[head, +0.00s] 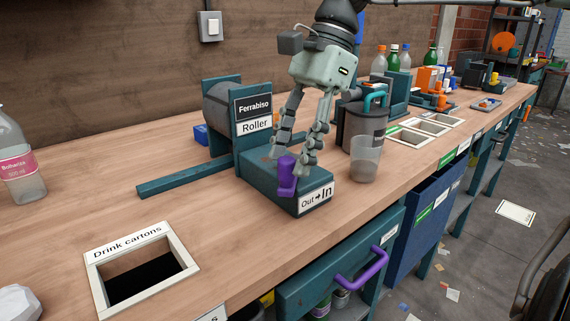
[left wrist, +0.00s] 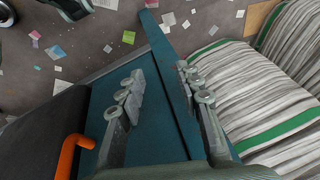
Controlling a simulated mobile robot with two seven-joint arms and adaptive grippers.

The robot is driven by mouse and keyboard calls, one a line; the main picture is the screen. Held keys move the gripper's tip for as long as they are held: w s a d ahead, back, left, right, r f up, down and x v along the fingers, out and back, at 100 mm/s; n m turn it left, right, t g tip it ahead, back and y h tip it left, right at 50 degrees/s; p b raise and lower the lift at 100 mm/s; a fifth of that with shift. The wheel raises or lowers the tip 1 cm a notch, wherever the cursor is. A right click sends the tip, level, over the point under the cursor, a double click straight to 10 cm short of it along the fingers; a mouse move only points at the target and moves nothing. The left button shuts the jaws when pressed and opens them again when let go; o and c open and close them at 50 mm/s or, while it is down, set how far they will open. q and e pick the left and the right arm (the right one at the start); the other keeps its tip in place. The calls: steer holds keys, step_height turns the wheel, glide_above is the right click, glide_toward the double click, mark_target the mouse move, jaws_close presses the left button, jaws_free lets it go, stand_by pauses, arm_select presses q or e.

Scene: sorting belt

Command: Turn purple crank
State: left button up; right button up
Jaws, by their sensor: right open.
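The purple crank (head: 287,177) is an upright purple grip at the front of the teal Roller machine (head: 258,180), beside the "Out → In" label. In the head view my right gripper (head: 291,164) points down over the machine with its fingers apart. Its fingertips are around or just behind the crank's grip; I cannot tell whether they touch it. My left gripper (left wrist: 160,78) shows only in the left wrist view. Its fingers are spread, with nothing seen held, above a teal surface and the floor.
A clear cup (head: 365,160) and a dark grey lidded jug (head: 362,125) stand close right of the machine. A "Drink cartons" opening (head: 185,243) is at the front left. A purple drawer handle (head: 362,270) sticks out below. Striped sacks (left wrist: 270,100) lie beside my left gripper.

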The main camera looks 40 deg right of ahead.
steer(key=shift+x, duration=1.35)
jaws_close()
steer(key=shift+w, duration=0.1)
